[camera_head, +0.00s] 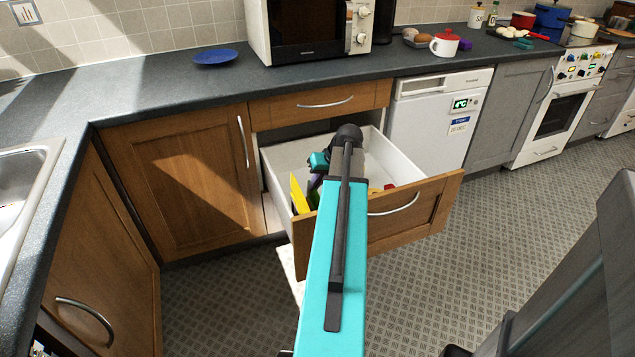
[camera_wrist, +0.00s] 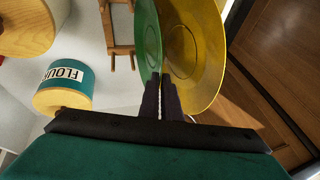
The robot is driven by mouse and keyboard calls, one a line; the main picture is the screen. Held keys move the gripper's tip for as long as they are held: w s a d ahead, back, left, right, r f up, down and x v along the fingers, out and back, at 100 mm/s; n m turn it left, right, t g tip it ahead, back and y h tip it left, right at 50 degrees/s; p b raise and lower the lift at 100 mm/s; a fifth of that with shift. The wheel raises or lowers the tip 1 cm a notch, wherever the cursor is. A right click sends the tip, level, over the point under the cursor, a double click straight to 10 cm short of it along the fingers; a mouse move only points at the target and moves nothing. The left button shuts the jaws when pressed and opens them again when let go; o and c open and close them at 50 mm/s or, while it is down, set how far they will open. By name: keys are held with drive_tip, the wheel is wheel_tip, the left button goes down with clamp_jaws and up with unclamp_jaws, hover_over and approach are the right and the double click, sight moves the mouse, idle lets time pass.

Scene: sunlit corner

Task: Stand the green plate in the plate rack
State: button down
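The green plate (camera_wrist: 148,38) stands on edge in the wrist view, seen at a steep angle. My gripper (camera_wrist: 160,82) has its dark fingers close together at the plate's near rim and appears shut on it. A yellow plate (camera_wrist: 200,45) stands just right of the green plate and partly behind my right finger. A wooden frame with pegs (camera_wrist: 120,35), which looks like the plate rack, is just left of the green plate. In the head view my gripper (camera_head: 315,184) is down in the open drawer (camera_head: 405,165), beside the yellow plate (camera_head: 299,195); the green plate is not distinguishable there.
A teal flour canister (camera_wrist: 66,82) and another wooden-topped item (camera_wrist: 25,25) are left of the rack. The drawer's wooden front (camera_head: 425,220) is close by.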

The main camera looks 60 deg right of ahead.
drive_tip(key=c, duration=1.9)
unclamp_jaws()
drive_tip(key=shift+r, duration=0.15)
drive_tip(key=p+v, duration=0.1)
drive_tip(key=v, duration=1.2)
drive_tip(key=shift+s+r, duration=0.2)
drive_tip(key=shift+a, duration=0.1)
